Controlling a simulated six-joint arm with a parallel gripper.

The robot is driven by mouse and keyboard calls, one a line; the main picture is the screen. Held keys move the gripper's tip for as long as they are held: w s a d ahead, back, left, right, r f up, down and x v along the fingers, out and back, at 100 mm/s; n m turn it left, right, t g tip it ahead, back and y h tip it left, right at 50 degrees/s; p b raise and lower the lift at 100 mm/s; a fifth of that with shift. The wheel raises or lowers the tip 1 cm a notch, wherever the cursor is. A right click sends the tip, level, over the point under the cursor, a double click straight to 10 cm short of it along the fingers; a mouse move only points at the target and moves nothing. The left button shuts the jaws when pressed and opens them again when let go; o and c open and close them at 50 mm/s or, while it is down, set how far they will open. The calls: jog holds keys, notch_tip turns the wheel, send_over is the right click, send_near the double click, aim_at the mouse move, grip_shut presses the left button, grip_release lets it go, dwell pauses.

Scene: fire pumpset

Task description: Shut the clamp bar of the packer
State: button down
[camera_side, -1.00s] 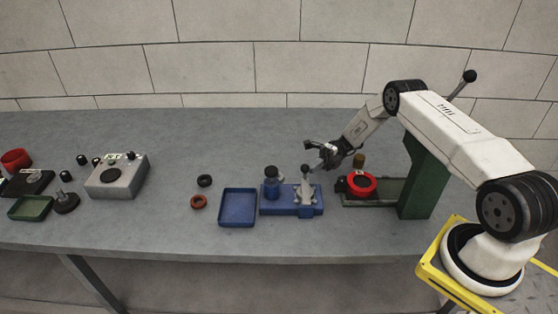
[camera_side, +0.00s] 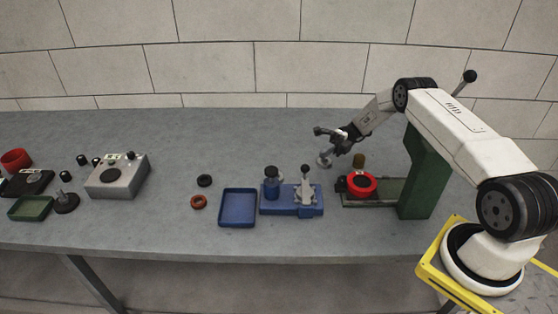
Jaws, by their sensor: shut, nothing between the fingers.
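A blue fixture (camera_side: 284,209) stands on the bench, with a blue cylinder with a dark cap (camera_side: 271,186) on its left. A grey upright bar with a dark knob (camera_side: 305,185) stands on its right part; I take this for the clamp bar, but cannot tell for sure. My gripper (camera_side: 324,160) is shut and empty, above and behind the bar and apart from it. A green press (camera_side: 423,172) stands to the right. Its base carries a red ring (camera_side: 362,185), and a lever with a black ball (camera_side: 469,77) rises behind my arm.
A blue tray (camera_side: 238,222) lies left of the fixture, with a black ring (camera_side: 204,181) and a red-brown ring (camera_side: 198,202) beside it. A grey box (camera_side: 118,177) and a green tray (camera_side: 31,208) are further left. The back of the bench is clear.

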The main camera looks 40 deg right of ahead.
jog(key=shift+r, duration=2.05)
jog(key=s+a+r+n+g+h, duration=0.3)
jog(key=s+a+n+h, duration=0.2)
jog(key=a+n+h, duration=0.65)
jog(key=s+a+r+n+t+h, duration=0.1)
jog(key=s+n, duration=0.4)
jog(key=n, duration=0.7)
jog(key=s+a+r+n+t+h, duration=0.2)
jog(key=s+n+t+h, duration=0.3)
jog(key=n, duration=0.7)
jog(key=shift+s+a+r+h, duration=0.15)
jog(key=shift+s+r+h, duration=0.2)
jog(key=shift+s+r, duration=0.35)
